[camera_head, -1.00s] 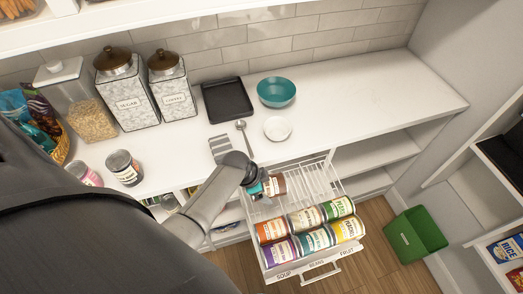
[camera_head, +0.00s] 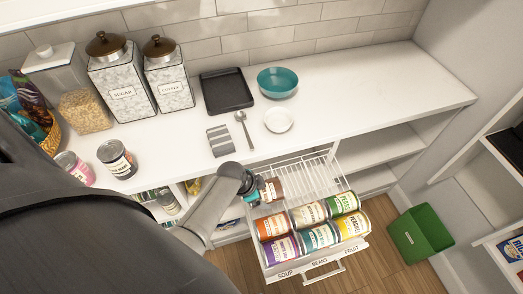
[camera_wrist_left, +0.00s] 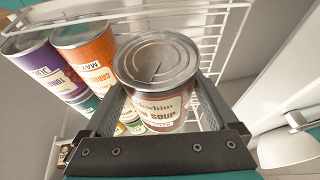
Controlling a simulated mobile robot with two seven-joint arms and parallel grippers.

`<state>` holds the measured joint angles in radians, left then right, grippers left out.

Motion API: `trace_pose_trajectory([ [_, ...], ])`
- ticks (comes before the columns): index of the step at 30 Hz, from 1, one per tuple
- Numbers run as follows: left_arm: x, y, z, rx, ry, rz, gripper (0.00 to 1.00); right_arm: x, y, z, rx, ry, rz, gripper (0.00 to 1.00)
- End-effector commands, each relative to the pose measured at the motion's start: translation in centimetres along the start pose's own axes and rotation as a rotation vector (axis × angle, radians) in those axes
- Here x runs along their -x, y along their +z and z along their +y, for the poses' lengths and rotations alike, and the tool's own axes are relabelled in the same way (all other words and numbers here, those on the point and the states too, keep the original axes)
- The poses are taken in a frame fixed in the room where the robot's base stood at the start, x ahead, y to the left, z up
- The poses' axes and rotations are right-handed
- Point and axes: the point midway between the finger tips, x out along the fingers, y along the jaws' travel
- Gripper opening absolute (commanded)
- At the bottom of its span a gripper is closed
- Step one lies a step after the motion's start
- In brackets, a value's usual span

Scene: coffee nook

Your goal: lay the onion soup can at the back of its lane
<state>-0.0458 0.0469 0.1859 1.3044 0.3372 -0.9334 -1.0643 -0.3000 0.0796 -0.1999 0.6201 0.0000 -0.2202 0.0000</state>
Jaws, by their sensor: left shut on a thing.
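My left gripper (camera_head: 259,191) is shut on the onion soup can (camera_head: 273,189), a reddish-brown can with a pale label. It is over the back left of the pulled-out wire drawer (camera_head: 308,176), behind the orange can (camera_head: 271,227) in the soup lane. In the left wrist view the can (camera_wrist_left: 166,112) sits between both fingers of the gripper (camera_wrist_left: 158,100), its metal end towards the camera and "SOUP" partly readable. I cannot tell whether it touches the rack. A purple can (camera_head: 281,249) lies at the soup lane's front. My right gripper is not in view.
The beans lane holds a cream can (camera_head: 308,214) and a teal can (camera_head: 318,237). The fruit lane holds a green can (camera_head: 344,203) and a yellow can (camera_head: 353,223). The rack behind them is empty. The white counter (camera_head: 350,95) overhangs behind the drawer. A green bin (camera_head: 420,238) stands on the floor.

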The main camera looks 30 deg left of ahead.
Motion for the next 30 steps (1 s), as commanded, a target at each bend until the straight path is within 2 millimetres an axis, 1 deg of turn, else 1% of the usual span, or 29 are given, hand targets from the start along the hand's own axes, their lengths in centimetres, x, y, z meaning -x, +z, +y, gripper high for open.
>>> trace_pose_trajectory([
  [1,-0.8,0.2,-0.1,0.0,-0.003,0.003,0.04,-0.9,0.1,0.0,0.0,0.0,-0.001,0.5],
  [3,-1.3,0.4,-0.1,-0.001,-0.002,0.003,0.04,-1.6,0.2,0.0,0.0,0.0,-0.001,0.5],
  [15,-4.7,1.8,-0.1,-0.003,-0.003,0.002,0.04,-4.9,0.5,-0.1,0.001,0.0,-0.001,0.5],
  [21,-5.7,2.2,-0.1,-0.001,-0.002,0.003,0.04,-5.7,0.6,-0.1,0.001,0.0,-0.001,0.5],
  [30,-5.7,2.2,-0.1,-0.001,-0.002,0.003,0.04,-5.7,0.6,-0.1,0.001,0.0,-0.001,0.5],
])
